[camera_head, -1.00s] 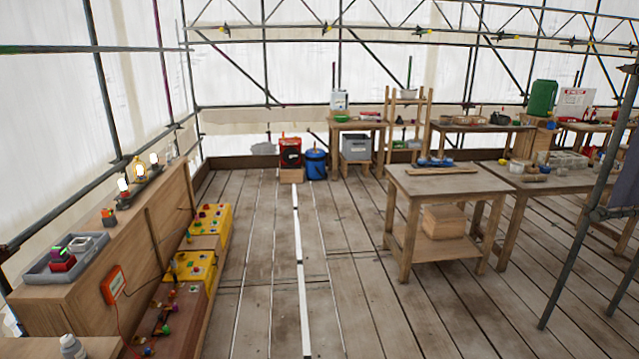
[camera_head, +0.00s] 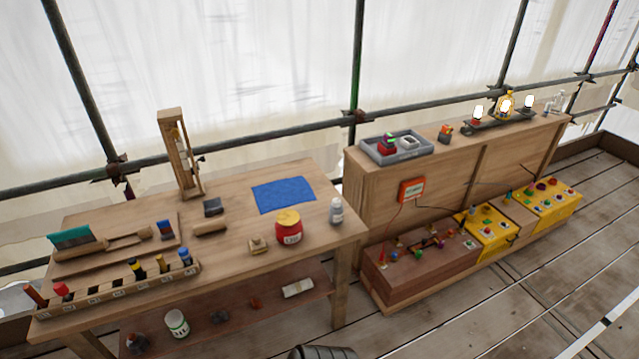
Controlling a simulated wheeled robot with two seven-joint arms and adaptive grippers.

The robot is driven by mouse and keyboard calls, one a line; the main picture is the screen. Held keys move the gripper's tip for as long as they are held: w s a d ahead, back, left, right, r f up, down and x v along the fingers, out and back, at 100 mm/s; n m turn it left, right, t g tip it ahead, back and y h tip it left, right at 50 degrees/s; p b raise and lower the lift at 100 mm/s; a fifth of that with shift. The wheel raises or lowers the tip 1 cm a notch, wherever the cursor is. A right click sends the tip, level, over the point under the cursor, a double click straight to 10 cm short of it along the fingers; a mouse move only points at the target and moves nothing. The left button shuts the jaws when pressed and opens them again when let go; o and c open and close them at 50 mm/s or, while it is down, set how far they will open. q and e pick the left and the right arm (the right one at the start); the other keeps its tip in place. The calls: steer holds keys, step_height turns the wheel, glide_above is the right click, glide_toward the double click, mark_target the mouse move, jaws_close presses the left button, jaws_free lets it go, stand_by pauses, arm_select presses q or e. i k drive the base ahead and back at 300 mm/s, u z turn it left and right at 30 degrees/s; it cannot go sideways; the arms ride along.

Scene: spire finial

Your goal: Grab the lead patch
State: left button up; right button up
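No piece is plainly recognizable as the lead patch. A small dark grey flat piece (camera_head: 212,207) lies on the wooden workbench (camera_head: 110,205) at the left, beside a short wooden-handled block (camera_head: 210,229); I cannot tell whether it is lead. Small dark lumps also lie on the bench's lower shelf (camera_head: 275,288), too small to identify.
The bench also holds a blue cloth (camera_head: 284,195), a red jar (camera_head: 289,230), a white bottle (camera_head: 336,211), a brush (camera_head: 75,238) and a tool rack (camera_head: 115,285). A wooden cabinet (camera_head: 450,170) stands to the right. Plank floor is open at lower right.

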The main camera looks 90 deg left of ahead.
mark_target(214, 205)
steer(key=u, duration=4.1)
